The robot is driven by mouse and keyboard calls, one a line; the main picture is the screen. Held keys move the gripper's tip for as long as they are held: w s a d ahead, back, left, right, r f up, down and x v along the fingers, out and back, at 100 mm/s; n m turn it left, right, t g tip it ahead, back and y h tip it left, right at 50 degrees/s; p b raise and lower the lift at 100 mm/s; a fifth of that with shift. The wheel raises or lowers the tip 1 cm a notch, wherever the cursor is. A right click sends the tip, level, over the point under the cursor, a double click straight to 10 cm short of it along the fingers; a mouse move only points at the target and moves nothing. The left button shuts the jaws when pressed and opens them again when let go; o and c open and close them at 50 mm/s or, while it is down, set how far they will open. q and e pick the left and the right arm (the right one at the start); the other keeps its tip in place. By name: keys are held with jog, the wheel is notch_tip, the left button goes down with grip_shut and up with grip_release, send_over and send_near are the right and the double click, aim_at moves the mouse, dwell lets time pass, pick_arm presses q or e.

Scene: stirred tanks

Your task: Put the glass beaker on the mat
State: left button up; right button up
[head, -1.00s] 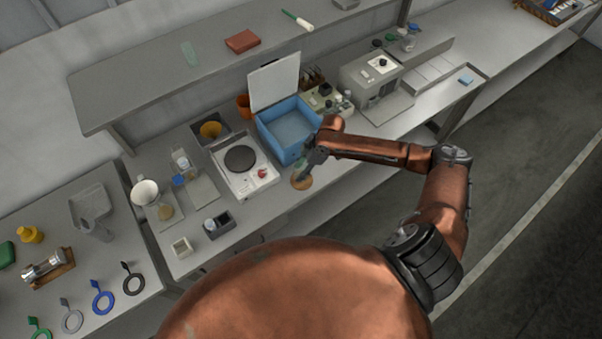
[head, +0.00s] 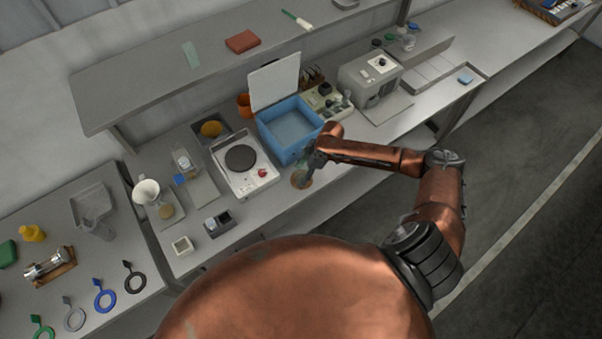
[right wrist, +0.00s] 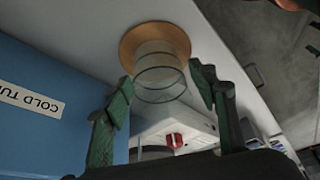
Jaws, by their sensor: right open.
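The glass beaker (right wrist: 160,72) is clear and stands on the round tan mat (right wrist: 178,33) in the right wrist view. Its rim faces my camera and its base looks to be on the mat's surface. My right gripper (right wrist: 160,80) is open, with one green finger on each side of the beaker; a gap shows on both sides near the rim. In the head view the mat (head: 296,183) lies near the bench's front edge, below my right gripper (head: 306,170), which partly hides it. The beaker is hard to make out there. My left gripper is not in view.
A blue tub (head: 270,127) with a raised lid stands just behind the mat. A white hotplate stirrer (head: 245,178) with a red knob is to its left. A grey instrument (head: 368,78) stands further right. The bench's front edge is close to the mat.

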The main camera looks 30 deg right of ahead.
jog(key=v, duration=1.2)
jog(key=shift+b, duration=0.4)
jog(key=shift+r, duration=0.15)
jog(key=shift+c, duration=0.4)
